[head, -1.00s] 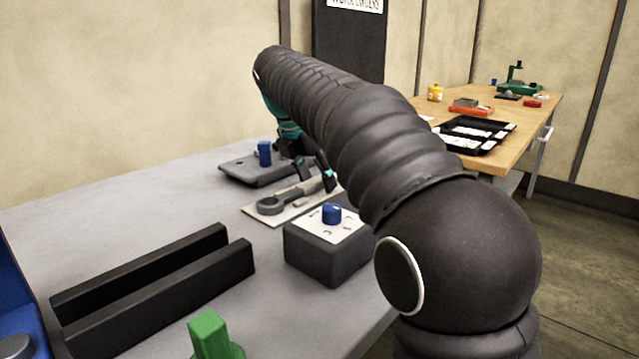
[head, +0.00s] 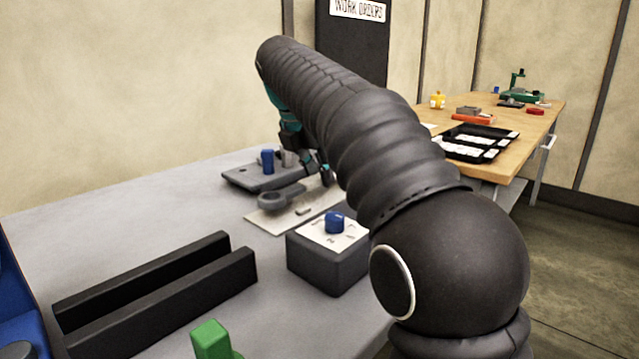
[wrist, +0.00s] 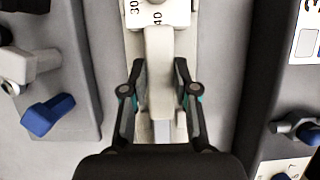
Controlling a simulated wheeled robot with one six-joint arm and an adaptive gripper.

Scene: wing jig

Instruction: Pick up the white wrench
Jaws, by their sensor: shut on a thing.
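The wrench (wrist: 160,60) looks white in the wrist view, with its bar running up the middle between my fingers. In the head view the wrench (head: 280,201) looks grey, with its ring end toward the left, over a pale board (head: 262,222). My gripper (wrist: 160,86) is shut on the wrench's bar, a finger on each side. It also shows in the head view (head: 318,172), partly hidden by my arm. I cannot tell whether the wrench touches the board.
A dark plate with a blue peg (head: 267,161) lies behind the board. A dark box with a blue knob (head: 334,222) stands in front. Black rails (head: 160,280) and a green block (head: 211,341) lie nearer. A wooden table (head: 520,125) stands at the back right.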

